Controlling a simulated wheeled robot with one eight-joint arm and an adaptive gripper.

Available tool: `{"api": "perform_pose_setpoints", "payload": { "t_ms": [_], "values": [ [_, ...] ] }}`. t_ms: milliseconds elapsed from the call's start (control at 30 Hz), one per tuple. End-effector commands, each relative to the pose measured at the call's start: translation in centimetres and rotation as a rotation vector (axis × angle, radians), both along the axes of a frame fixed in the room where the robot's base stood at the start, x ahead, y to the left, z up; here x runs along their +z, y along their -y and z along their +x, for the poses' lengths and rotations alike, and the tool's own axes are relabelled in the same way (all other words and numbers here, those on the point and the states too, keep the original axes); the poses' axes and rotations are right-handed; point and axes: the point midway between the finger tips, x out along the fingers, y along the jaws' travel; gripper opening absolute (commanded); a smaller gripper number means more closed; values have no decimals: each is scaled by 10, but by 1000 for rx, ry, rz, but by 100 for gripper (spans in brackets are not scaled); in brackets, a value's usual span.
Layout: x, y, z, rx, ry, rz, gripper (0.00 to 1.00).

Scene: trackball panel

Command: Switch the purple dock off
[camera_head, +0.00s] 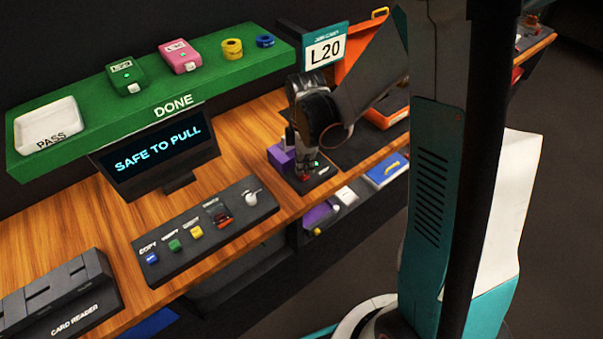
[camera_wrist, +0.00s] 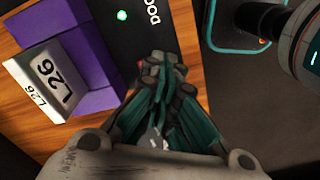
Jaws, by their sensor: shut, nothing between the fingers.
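The purple dock shows in the head view as a purple block (camera_head: 281,158) beside a black base (camera_head: 318,181) at the front edge of the wooden bench. In the wrist view the purple block (camera_wrist: 83,52) carries a white L26 label (camera_wrist: 55,82). A green light (camera_wrist: 121,15) is lit on the black panel (camera_wrist: 150,40), beside white lettering partly cut off. My gripper (camera_wrist: 162,62) is shut and empty, its tips over the black panel. In the head view my gripper (camera_head: 304,164) is at the dock, hiding part of it. I cannot make out a switch under the tips.
A screen (camera_head: 157,150) reads SAFE TO PULL. A button panel (camera_head: 205,230) and a card reader (camera_head: 60,300) stand on the bench to the left. A green DONE shelf (camera_head: 150,97) hangs above. An orange bin (camera_head: 365,55) and an L20 sign (camera_head: 325,48) stand behind.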

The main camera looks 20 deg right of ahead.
Motion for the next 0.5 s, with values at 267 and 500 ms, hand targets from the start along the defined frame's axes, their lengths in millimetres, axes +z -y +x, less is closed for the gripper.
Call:
{"api": "perform_pose_setpoints", "payload": {
  "t_ms": [267, 500],
  "values": [
    [-1, 0, 0, 0, 0, 0, 0],
    [-5, 0, 0, 0, 0, 0, 0]
  ]
}}
